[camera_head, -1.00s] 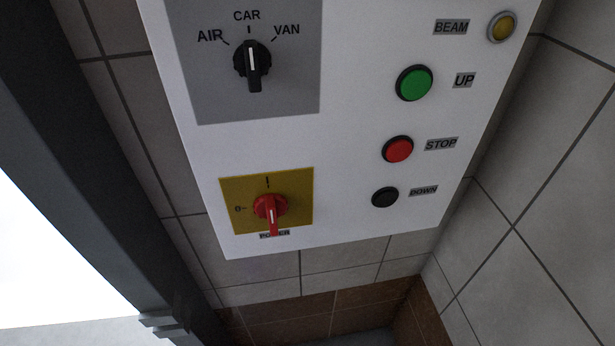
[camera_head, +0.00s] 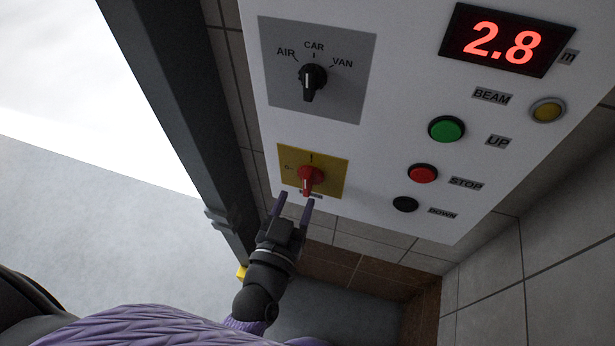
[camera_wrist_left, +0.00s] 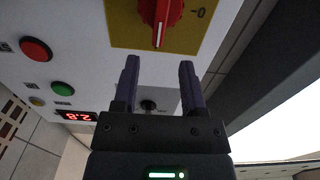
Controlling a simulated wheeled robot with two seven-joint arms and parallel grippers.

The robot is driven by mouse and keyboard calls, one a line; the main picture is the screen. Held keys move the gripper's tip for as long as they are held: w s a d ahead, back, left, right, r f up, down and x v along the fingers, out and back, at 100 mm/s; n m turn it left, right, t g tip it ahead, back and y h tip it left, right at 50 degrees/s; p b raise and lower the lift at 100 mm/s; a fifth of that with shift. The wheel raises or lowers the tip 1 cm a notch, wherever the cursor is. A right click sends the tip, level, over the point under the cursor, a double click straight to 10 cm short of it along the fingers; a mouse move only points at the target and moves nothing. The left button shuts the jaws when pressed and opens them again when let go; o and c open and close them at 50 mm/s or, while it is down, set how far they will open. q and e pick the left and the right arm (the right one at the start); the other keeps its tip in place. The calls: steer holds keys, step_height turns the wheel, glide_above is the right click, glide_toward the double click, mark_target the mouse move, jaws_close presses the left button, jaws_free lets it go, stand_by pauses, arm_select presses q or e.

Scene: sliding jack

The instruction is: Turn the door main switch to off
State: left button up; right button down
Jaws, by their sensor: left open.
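The red rotary switch (camera_head: 310,180) sits on a yellow plate (camera_head: 334,176) at the lower left of the white control panel (camera_head: 395,100). The plate carries a 0 mark at its left and an I mark at its top; the label below is partly hidden. The white line on the knob runs up and down. My left gripper (camera_head: 294,203) is open and empty, just below the switch, with its purple fingers pointing up at it. In the left wrist view, the red switch (camera_wrist_left: 160,18) shows beyond the fingertips (camera_wrist_left: 159,65), apart from them. My right gripper is not in view.
A black AIR/CAR/VAN selector (camera_head: 312,78) is above the switch. Green (camera_head: 446,129), red (camera_head: 422,173) and black (camera_head: 405,204) buttons are to the right. A red display (camera_head: 505,40) reads 2.8. A dark post (camera_head: 180,100) stands left of the panel.

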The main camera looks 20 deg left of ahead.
mark_target(305, 181)
arm_select(q)
steer(key=w, duration=0.5)
steer(key=shift+d, duration=0.15)
jaws_close()
